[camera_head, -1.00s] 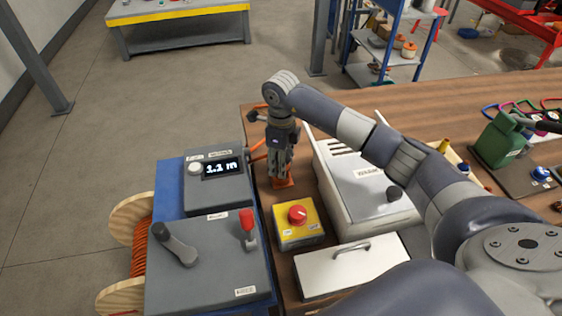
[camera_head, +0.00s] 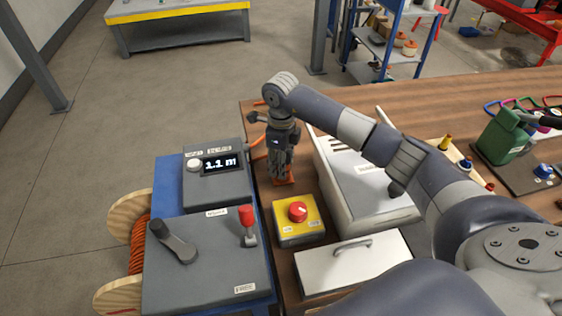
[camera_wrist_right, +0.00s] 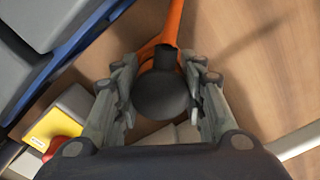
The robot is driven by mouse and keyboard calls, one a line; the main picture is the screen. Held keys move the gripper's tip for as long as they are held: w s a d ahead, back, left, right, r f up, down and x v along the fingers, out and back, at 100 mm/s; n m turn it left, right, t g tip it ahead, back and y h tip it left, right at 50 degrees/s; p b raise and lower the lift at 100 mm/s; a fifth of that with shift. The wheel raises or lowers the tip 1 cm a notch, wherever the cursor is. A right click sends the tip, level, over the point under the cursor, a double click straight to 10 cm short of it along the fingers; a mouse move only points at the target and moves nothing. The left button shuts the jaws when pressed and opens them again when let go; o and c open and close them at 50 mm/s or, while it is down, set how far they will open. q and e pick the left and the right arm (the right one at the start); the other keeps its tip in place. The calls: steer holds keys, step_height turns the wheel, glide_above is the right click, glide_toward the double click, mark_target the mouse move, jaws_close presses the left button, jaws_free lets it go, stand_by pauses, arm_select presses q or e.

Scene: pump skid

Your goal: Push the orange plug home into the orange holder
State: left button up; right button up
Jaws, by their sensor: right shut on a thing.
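My right gripper (camera_head: 281,172) points down at the left edge of the wooden table, shut on the plug. In the right wrist view the plug's dark, rounded back end (camera_wrist_right: 161,97) sits between the two fingers, with an orange cable (camera_wrist_right: 173,22) running from it. In the head view the cable (camera_head: 258,152) shows left of the gripper. The orange holder (camera_head: 285,182) shows as a small orange patch right under the fingertips. The plug's front end and how deep it sits in the holder are hidden. My left gripper is not in view.
A yellow box with a red button (camera_head: 298,212) stands just in front of the holder. A grey labelled housing (camera_head: 370,190) is close on the right. A grey display box (camera_head: 215,178) and a cable reel (camera_head: 127,215) are on the left.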

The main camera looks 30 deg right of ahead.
steer(key=shift+s+f+b, duration=0.1)
steer(key=shift+f+b, duration=0.3)
steer(key=shift+f, duration=0.1)
steer(key=o, duration=1.2)
steer(key=shift+o, duration=0.2)
steer(key=shift+f, duration=0.1)
steer(key=shift+r, duration=0.4)
step_height(320, 180, up, 11)
steer(key=shift+r, duration=0.1)
